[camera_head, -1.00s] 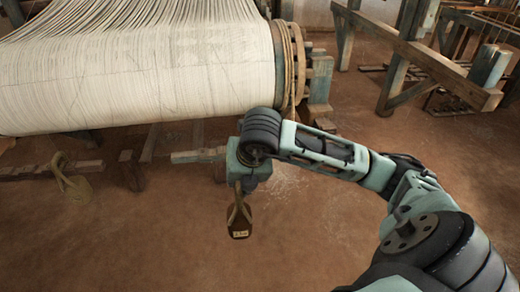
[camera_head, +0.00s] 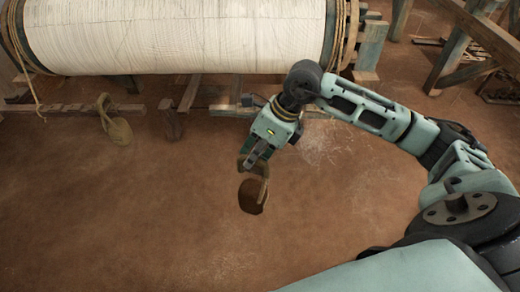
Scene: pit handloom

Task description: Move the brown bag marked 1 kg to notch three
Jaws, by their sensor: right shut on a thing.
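The brown bag (camera_head: 252,197) hangs from my right gripper (camera_head: 254,160) by its strap, in the lower middle of the head view. The gripper points down and is shut on the strap. The bag hangs clear of the beam; its label is turned out of sight or too small to read. A low wooden beam (camera_head: 75,108) runs left to right below the cloth roller, behind the bag. Its notches are too small to tell apart. My left gripper is not in view.
A paler olive bag (camera_head: 118,130) with a loop handle is at the beam on the left. The large roller wound with pale threads (camera_head: 180,38) spans the top. Wooden loom frames (camera_head: 465,50) stand at upper right. The earthen floor in front is clear.

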